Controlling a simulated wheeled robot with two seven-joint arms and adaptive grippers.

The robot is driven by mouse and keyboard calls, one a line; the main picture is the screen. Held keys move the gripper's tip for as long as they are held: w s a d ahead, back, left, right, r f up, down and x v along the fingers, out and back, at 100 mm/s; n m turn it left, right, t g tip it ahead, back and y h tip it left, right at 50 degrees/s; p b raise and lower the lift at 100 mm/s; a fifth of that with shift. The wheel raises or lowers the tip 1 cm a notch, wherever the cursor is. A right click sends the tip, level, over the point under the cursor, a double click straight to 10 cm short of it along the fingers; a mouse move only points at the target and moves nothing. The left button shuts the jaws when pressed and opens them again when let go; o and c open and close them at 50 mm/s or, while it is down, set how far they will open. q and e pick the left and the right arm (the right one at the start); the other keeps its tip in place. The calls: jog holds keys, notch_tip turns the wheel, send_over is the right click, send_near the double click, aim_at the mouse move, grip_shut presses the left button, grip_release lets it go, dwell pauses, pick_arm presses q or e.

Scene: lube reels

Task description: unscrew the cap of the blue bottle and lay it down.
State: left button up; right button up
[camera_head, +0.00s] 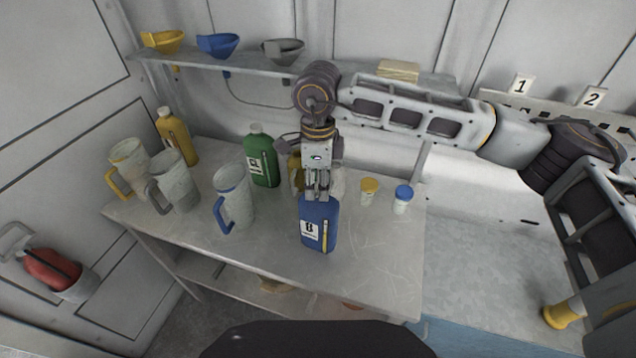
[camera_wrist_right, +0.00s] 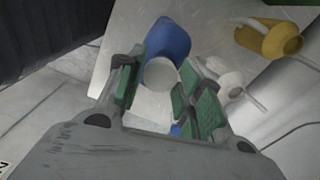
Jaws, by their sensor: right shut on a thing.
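The blue bottle (camera_head: 318,232), with a "B" label, stands upright on the worktable in the head view. My right gripper (camera_head: 318,192) points down directly over its top, and its fingers hide the cap there. In the right wrist view, the blue bottle (camera_wrist_right: 170,42) shows beyond the fingers. A pale round top, seemingly the cap (camera_wrist_right: 161,75), lies between the green-padded fingers of my right gripper (camera_wrist_right: 157,88). The gripper is shut on it. Whether the cap is clear of the neck cannot be told. My left gripper is not in view.
A yellow-lidded jar (camera_head: 369,191) and a blue-lidded jar (camera_head: 403,199) stand right. The front right tabletop is bare.

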jog(key=shift+f+n+b, duration=0.15)
jog(key=shift+n+b, duration=1.05)
jog(key=shift+n, duration=0.4)
jog(key=shift+n+b, duration=0.35)
jog(key=shift+n, duration=0.25)
jog(key=shift+n+b, duration=1.2)
jog(key=shift+n, duration=0.6)
jog(key=shift+s+n+b, duration=0.1)
jog(key=shift+n+b, duration=0.3)
jog(key=shift+n, duration=0.4)
jog(key=shift+d+n+b, duration=0.1)
jog(key=shift+n+b, duration=0.65)
jog(key=shift+n, duration=0.65)
jog(key=shift+n+b, duration=0.5)
jog(key=shift+n, duration=0.7)
